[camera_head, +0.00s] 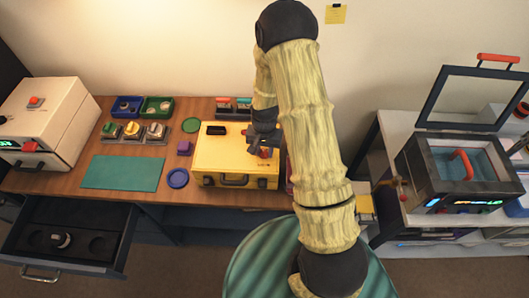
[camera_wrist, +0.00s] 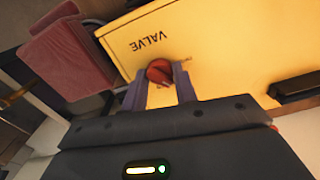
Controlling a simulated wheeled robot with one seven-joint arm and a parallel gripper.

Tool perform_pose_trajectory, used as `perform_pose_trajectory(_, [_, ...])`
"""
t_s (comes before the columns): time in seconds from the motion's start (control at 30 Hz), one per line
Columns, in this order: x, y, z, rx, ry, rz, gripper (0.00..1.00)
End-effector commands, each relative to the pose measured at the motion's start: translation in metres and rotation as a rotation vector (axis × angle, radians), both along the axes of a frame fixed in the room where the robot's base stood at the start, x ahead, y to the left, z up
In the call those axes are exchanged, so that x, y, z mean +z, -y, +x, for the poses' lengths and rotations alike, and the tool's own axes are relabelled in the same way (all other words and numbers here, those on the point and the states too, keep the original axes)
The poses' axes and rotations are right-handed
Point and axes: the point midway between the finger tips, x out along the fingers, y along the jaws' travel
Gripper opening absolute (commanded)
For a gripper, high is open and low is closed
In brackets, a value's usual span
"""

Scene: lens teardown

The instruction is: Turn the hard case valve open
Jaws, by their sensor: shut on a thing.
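The yellow hard case (camera_head: 222,160) lies shut on the wooden workbench, with a dark handle on its front side. The red valve knob (camera_wrist: 160,71) sits on the case top beside the printed word VALVE, as the wrist view shows. My gripper (camera_wrist: 161,78) is shut on the valve knob, with one finger on each side of it. In the head view my gripper (camera_head: 263,146) is over the right part of the case, and the arm hides part of the case's right side. The knob's exact turn angle is hard to tell.
A teal mat (camera_head: 122,172), a blue ring dish (camera_head: 178,179) and a purple block (camera_head: 184,147) lie left of the case. An open drawer (camera_head: 70,235) juts out at the lower left. A black-framed machine (camera_head: 460,170) with a raised lid stands at right.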

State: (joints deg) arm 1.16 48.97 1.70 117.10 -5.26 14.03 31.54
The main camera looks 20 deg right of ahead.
Motion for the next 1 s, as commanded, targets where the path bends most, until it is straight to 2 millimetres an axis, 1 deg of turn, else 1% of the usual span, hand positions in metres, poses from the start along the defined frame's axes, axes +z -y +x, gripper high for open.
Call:
perform_pose_trajectory(0.03, [-0.0021, 0.0003, 0.0010, 0.043, 0.004, 0.000, 0.06])
perform_pose_trajectory(0.7, [-0.0002, 0.0012, 0.0008, 0.670, 0.003, 0.000, 0.06])
perform_pose_trajectory(1.0, [0.0002, 0.0010, 0.0006, 0.871, 0.002, 0.000, 0.06])
